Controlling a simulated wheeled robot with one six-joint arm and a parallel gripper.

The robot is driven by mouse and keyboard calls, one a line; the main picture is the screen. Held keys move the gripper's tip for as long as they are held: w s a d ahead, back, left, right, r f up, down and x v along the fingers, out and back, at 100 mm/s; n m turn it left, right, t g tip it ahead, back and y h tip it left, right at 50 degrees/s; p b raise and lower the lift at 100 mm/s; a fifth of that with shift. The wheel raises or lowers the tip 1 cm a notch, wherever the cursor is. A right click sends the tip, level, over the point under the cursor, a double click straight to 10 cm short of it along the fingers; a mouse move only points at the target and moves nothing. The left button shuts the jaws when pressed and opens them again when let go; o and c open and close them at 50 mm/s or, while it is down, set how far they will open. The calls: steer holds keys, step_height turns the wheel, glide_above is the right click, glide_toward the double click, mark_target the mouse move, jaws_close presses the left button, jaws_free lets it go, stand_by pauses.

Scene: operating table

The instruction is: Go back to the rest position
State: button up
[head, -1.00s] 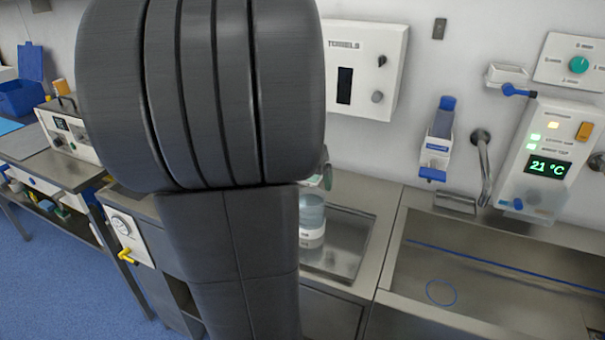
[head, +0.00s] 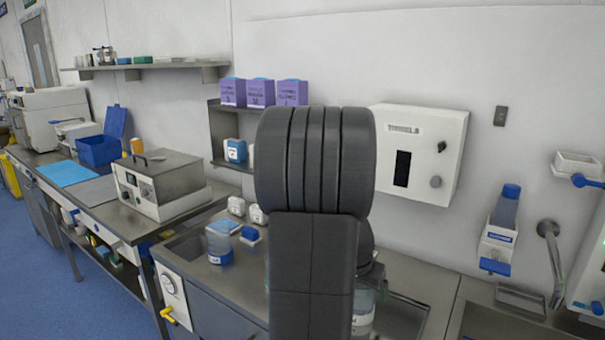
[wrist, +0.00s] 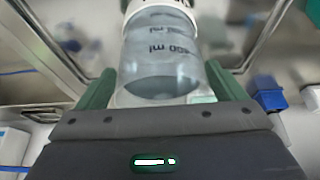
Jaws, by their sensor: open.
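My gripper (wrist: 160,72) is open, with one green finger on each side of a clear graduated container (wrist: 158,52) in the wrist view. The container has a white band near the picture's top, dark volume marks and liquid inside. I cannot tell whether the fingers touch it. In the head view my dark arm covers the gripper, and part of a clear container (head: 363,308) with a white label shows just right of the arm, beside the sunken steel basin (head: 405,318).
A blue-based container (head: 219,243) and small white bottles stand on the counter left of my arm. A grey device (head: 160,183) stands farther left. Purple boxes (head: 246,92) sit on a wall shelf. A white dispenser (head: 420,152) and a blue-capped bottle (head: 506,206) hang on the wall.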

steer(key=shift+s+r, duration=0.1)
steer(key=shift+r, duration=0.45)
